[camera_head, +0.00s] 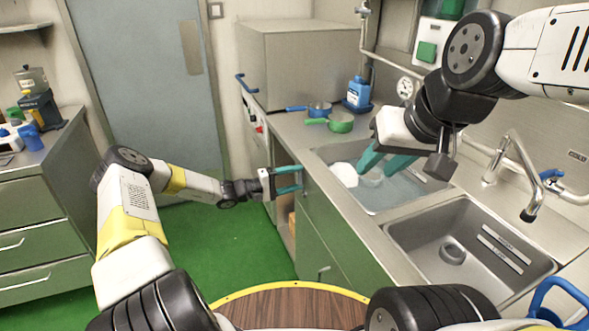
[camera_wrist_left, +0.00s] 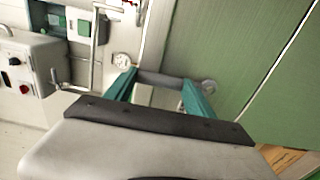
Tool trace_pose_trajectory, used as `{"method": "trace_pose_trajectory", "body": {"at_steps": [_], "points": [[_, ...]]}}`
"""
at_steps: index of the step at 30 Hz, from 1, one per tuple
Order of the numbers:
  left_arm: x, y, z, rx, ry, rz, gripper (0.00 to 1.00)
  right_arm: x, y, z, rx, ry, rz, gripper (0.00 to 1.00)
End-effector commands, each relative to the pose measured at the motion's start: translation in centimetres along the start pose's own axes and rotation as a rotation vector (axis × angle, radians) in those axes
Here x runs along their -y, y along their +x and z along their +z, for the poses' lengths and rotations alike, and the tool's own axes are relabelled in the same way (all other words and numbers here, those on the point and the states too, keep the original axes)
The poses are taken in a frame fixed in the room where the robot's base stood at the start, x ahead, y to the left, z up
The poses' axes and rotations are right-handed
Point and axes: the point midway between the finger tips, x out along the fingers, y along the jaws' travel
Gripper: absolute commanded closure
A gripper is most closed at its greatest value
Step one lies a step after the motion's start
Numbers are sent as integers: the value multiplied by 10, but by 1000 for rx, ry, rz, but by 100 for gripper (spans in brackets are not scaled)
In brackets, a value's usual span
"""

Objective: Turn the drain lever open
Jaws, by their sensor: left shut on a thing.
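My left gripper (camera_head: 291,179) is at the front of the green sink cabinet, level with its upper part. In the left wrist view its teal fingers (camera_wrist_left: 160,92) stand on either side of a short grey bar, which I take as the drain lever (camera_wrist_left: 165,79). The bar ends by a round grey disc (camera_wrist_left: 208,86) at the green panel. The gripper is shut on this bar. In the head view the lever is too small and hidden to make out. My right gripper (camera_head: 385,163) is open above the water-filled left basin (camera_head: 378,203), with its teal fingers apart.
White dishes (camera_head: 345,174) lie in the left basin. A blue pan (camera_head: 319,108), a green pan (camera_head: 340,122) and a blue bottle (camera_head: 358,92) stand on the counter. The green floor (camera_head: 235,245) left of the cabinet is clear.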

Motion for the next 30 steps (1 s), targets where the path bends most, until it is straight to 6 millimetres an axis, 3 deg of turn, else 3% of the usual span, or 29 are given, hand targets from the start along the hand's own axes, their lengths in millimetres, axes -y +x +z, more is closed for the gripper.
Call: {"method": "trace_pose_trajectory", "body": {"at_steps": [18, 19, 21, 22, 30], "points": [[1, -1, 1, 0, 40, -1, 100, 0, 0, 0, 0, 0, 0, 64], [1, -1, 1, 0, 41, -1, 31, 0, 0, 0, 0, 0, 0, 64], [1, -1, 1, 0, 40, -1, 18, 0, 0, 0, 0, 0, 0, 64], [1, -1, 1, 0, 39, -1, 15, 0, 0, 0, 0, 0, 0, 64], [0, -1, 1, 0, 37, 0, 15, 0, 0, 0, 0, 0, 0, 64]]}}
